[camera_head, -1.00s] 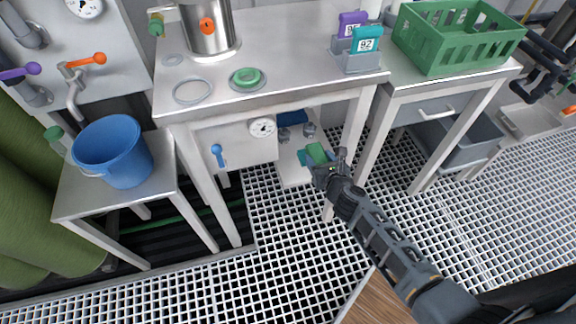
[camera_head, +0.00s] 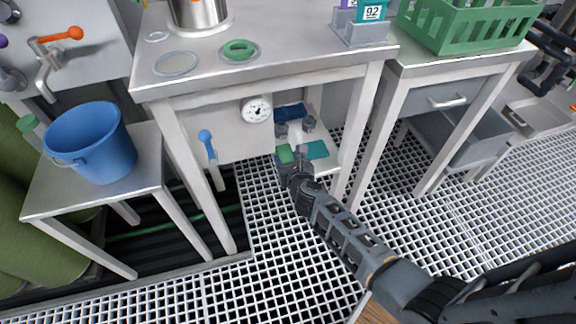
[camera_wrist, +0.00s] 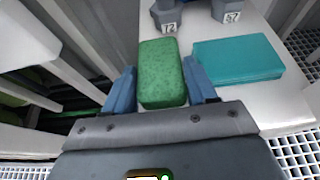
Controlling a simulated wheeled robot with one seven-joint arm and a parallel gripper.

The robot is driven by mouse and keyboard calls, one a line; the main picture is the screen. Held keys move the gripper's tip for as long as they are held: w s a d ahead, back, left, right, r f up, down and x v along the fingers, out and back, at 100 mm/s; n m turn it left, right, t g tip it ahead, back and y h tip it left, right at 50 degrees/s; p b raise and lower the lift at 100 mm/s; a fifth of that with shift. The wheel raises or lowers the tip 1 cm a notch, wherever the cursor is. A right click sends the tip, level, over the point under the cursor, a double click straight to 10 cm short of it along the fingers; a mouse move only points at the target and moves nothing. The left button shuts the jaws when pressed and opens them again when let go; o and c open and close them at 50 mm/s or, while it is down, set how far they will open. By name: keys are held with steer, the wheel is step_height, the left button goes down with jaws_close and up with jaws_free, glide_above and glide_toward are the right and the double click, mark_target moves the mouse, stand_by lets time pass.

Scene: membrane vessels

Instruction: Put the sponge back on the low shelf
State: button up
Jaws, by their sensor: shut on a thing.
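The green sponge (camera_wrist: 161,70) is between the two blue fingers of my gripper (camera_wrist: 161,88) in the wrist view, and the gripper is shut on it. In the head view the sponge (camera_head: 285,153) and my gripper (camera_head: 294,160) are at the front of the low shelf (camera_head: 327,166) under the table. In the wrist view the low shelf (camera_wrist: 262,103) is a pale surface behind and beside the sponge. I cannot tell whether the sponge touches it. A flat teal block (camera_wrist: 238,59) lies on the shelf just right of the sponge, apart from it.
Behind the sponge stand grey weights with number labels (camera_wrist: 168,17) and a dark blue item (camera_head: 290,112). A gauge (camera_head: 256,109) and blue-handled valve (camera_head: 207,142) are left of the shelf. Table legs (camera_head: 362,120) flank the space. A blue bucket (camera_head: 90,145) stands far left.

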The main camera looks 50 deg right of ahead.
steer(key=shift+f, duration=0.35)
steer(key=shift+f, duration=0.15)
steer(key=o, duration=0.7)
steer(key=shift+o, duration=0.2)
